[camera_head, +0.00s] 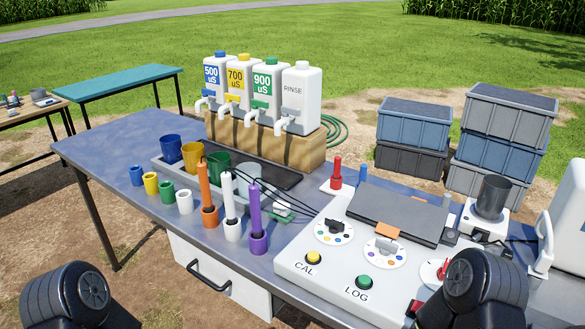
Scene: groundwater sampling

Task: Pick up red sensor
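A red upright stick-like piece (337,170) stands on a small white base at the back of the table, beside a blue one (363,174). It is the red item most like a sensor, but I cannot be sure. Nearer the front, an orange probe (204,183), a white probe (228,195) and a purple probe (254,206) stand upright in matching holders. Only rounded black parts of my arms show, at the lower left and lower right corners. Both grippers' fingertips are out of sight. No arm part touches the red piece.
Four labelled jugs stand on a wooden block (285,150) at the back. Coloured cups sit left of the probes. A white console (320,275) with dials and buttons fills the right front, with a dark flat case (398,212) above it. Stacked crates (505,115) stand behind the table.

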